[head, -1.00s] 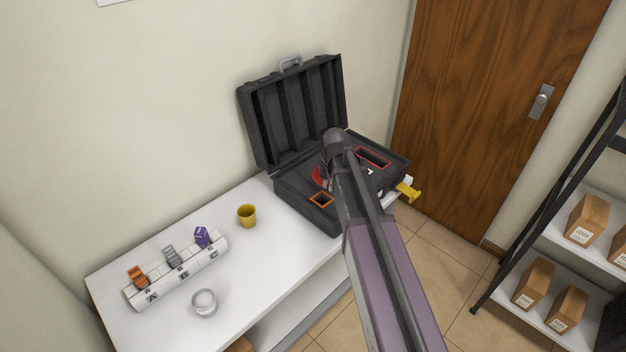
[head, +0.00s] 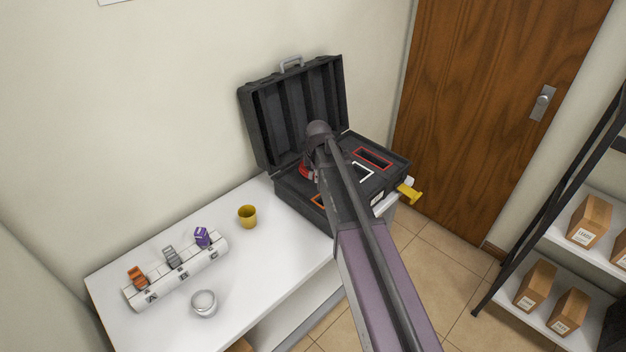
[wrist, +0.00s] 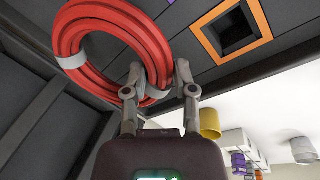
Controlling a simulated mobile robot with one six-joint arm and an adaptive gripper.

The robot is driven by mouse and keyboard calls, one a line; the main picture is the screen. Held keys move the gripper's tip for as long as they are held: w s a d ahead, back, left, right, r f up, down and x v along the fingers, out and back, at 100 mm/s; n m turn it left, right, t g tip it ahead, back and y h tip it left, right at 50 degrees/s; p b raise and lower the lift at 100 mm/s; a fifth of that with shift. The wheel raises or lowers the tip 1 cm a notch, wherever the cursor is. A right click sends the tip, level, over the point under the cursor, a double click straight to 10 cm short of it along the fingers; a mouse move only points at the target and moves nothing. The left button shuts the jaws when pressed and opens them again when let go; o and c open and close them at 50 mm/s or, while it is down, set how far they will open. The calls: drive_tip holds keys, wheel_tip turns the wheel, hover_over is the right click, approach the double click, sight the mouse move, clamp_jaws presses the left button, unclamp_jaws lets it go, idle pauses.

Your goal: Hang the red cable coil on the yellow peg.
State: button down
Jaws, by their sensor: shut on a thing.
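The red cable coil (wrist: 115,50) is a thick ring with pale bands, and it fills the upper left of the wrist view. My gripper (wrist: 157,75) is shut on the near right part of the ring. In the head view a small red part of the coil (head: 306,171) shows beside my gripper over the left of the open black case; my arm hides the rest. The yellow peg (head: 410,192) sticks out at the case's right end, by the table's edge, well to the right of my gripper.
The open black case (head: 390,160) has slots framed in red, white and orange, and its raised lid (head: 292,110) stands behind. A yellow cup (head: 247,216), a white ring (head: 203,303) and a white rack (head: 175,272) with small items stand on the table. A shelf (head: 590,240) is at right.

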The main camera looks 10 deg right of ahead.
sight(313, 185)
drive_tip(key=shift+w+a+f, duration=0.1)
drive_tip(key=shift+w+a, duration=0.3)
drive_tip(key=shift+w, duration=0.3)
drive_tip(key=shift+f+b, duration=0.95)
drive_tip(key=shift+s+f+b, duration=0.1)
drive_tip(key=shift+f+b, duration=0.55)
drive_tip(key=shift+c, duration=2.1)
unclamp_jaws()
drive_tip(key=shift+f, duration=0.15)
